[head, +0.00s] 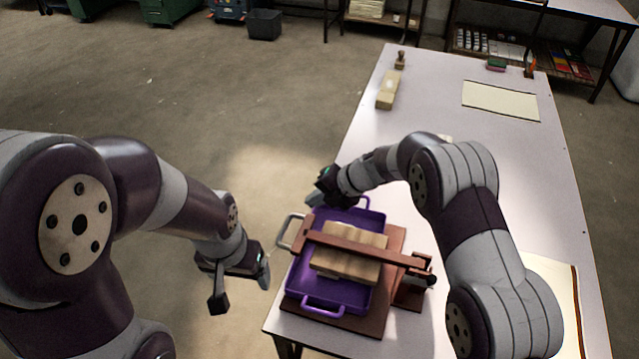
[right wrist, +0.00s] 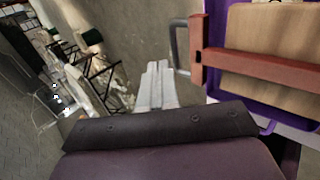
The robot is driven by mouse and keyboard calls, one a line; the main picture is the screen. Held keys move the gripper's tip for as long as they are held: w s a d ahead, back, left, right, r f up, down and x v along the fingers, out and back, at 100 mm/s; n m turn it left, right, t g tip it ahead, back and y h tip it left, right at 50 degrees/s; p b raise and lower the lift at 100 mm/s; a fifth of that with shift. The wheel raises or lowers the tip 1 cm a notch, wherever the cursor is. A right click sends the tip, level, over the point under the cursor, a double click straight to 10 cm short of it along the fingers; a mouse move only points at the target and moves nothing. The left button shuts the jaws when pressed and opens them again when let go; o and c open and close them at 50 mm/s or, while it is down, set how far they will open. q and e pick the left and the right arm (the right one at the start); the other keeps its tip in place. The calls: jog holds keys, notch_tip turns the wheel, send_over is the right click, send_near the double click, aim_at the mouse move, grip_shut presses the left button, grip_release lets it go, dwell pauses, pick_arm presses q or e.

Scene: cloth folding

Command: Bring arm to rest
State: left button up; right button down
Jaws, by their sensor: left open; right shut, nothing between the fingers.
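My left gripper (head: 241,287) hangs over the floor, left of the table, with its fingers apart and nothing between them. My right gripper (head: 316,198) is by the far left corner of a purple tray (head: 300,281), near the table's left edge. Its fingers are together and empty; they also show in the right wrist view (right wrist: 157,88). Neither gripper touches the cloth.
The tray sits on a brown board (head: 393,245) at the near left of a white table (head: 430,95). A wooden block (head: 387,90), a stamp (head: 400,60) and a pale sheet (head: 500,100) lie at the far end. The floor on the left is clear.

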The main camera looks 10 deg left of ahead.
jog(key=s+d+m+t+h, duration=0.15)
jog(key=d+m+h, duration=0.25)
jog(key=d+m, duration=0.5)
jog(key=s+d+m+t+h, duration=0.1)
jog(key=d+m+t+h, duration=0.15)
jog(key=d+m, duration=0.7)
jog(key=s+d+r+m+g+h, duration=0.1)
jog(key=s+d+r+m+g, duration=0.1)
jog(key=s+m, duration=0.5)
jog(key=s+d+r+m+g+h, duration=0.1)
jog(key=s+d+r+m, duration=0.4)
jog(key=s, duration=1)
jog(key=d+m+g, duration=0.1)
jog(key=m, duration=0.2)
jog(key=shift+s, duration=0.35)
jog(key=shift+r, duration=0.1)
